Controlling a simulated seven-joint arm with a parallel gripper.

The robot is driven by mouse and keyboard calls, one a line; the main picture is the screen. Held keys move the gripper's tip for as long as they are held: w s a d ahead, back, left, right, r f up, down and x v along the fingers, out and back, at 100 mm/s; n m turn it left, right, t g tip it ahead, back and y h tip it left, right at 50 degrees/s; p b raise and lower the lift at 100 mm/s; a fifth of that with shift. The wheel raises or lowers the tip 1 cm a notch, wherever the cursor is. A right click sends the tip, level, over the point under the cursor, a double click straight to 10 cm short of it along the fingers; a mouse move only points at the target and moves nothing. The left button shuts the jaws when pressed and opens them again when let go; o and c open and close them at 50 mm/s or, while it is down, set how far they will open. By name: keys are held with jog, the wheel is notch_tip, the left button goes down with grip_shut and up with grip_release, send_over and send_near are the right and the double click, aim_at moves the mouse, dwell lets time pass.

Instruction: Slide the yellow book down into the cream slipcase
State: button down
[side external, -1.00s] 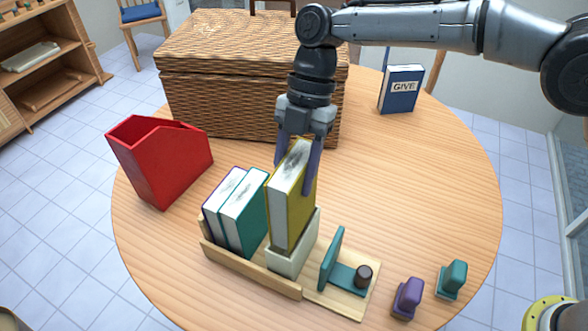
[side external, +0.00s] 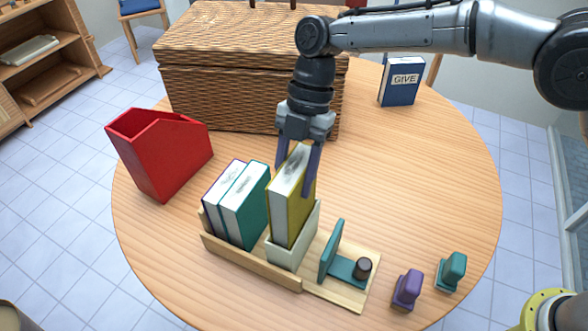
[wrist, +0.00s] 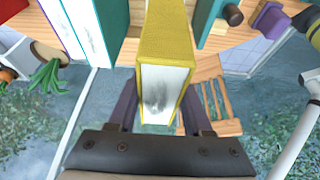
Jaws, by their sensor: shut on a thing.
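The yellow book (side external: 294,208) stands upright with its lower part inside the cream slipcase (side external: 289,257) and its upper part sticking out above the rim. My gripper (side external: 294,178) is shut on the upper part of the book, one finger on each side. In the wrist view the yellow book (wrist: 167,45) lies between the two fingers of my gripper (wrist: 160,112). The book's bottom end is hidden inside the slipcase.
The slipcase stands in a wooden rack (side external: 250,268) beside a teal book (side external: 246,212) and a purple-edged white book (side external: 222,190). A teal bookend (side external: 330,255) is to its right. A red magazine holder (side external: 160,155) and wicker hamper (side external: 225,95) stand behind.

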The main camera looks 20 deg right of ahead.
aim_at(304, 150)
jog(key=shift+f, duration=3.3)
jog(key=shift+c, duration=1.6)
grip_release()
jog(key=shift+o, duration=0.4)
jog(key=shift+f, duration=0.1)
jog(key=v, duration=1.4)
notch_tip(304, 150, up, 7)
